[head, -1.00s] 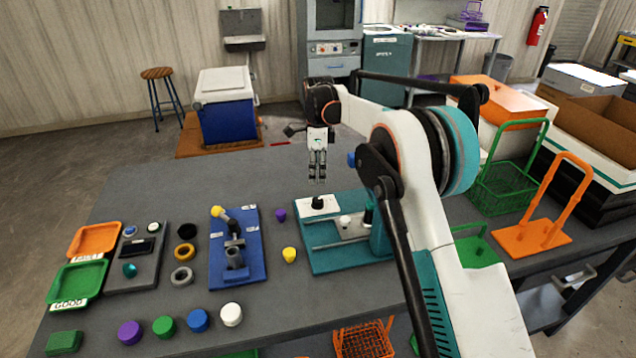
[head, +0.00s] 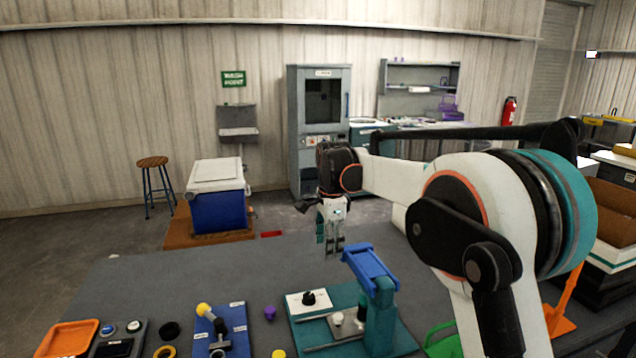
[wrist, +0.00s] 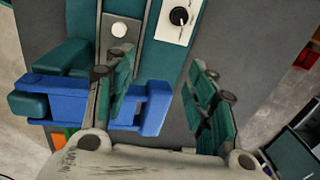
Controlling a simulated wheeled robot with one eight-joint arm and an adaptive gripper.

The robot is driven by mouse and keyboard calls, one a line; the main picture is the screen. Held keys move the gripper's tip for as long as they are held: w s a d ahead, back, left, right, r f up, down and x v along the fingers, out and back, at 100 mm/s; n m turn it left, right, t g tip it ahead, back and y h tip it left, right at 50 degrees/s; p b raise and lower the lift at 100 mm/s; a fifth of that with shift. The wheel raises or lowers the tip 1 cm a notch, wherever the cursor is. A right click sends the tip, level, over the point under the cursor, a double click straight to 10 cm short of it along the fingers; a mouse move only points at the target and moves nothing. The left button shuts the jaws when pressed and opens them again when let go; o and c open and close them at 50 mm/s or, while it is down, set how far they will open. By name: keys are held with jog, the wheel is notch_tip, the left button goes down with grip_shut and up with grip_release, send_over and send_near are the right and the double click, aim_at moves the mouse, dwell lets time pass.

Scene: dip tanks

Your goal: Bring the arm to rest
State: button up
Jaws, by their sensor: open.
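My gripper (head: 334,246) hangs pointing down over the far part of the grey table, behind the teal fixture (head: 400,342). In the wrist view its two teal-padded fingers (wrist: 165,105) are spread apart with nothing between them. My arm reaches in from the right of the head view. The blue-topped teal post (head: 371,268) of the fixture stands close to the gripper in the head view. In the wrist view its blue part (wrist: 155,108) shows behind the left finger; I cannot tell the exact gap.
The table's left far area is clear.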

jog(key=s+d+r+n+t, duration=0.2)
jog(key=s+d+r+n, duration=0.3)
jog(key=s, duration=0.5)
jog(key=s+d+r+n+t, duration=0.15)
jog(key=s+d+r, duration=0.35)
jog(key=s, duration=0.5)
jog(key=s+d+f+n+t, duration=0.1)
jog(key=s+d+f+n, duration=0.2)
jog(key=s, duration=0.6)
jog(key=s+d+f+n+t, duration=0.1)
jog(key=s+d+f+n, duration=0.3)
jog(key=s, duration=0.6)
jog(key=shift+s+d+f+n+t, duration=0.15)
jog(key=shift+s+f+n+t, duration=0.15)
jog(key=shift+f+n, duration=0.4)
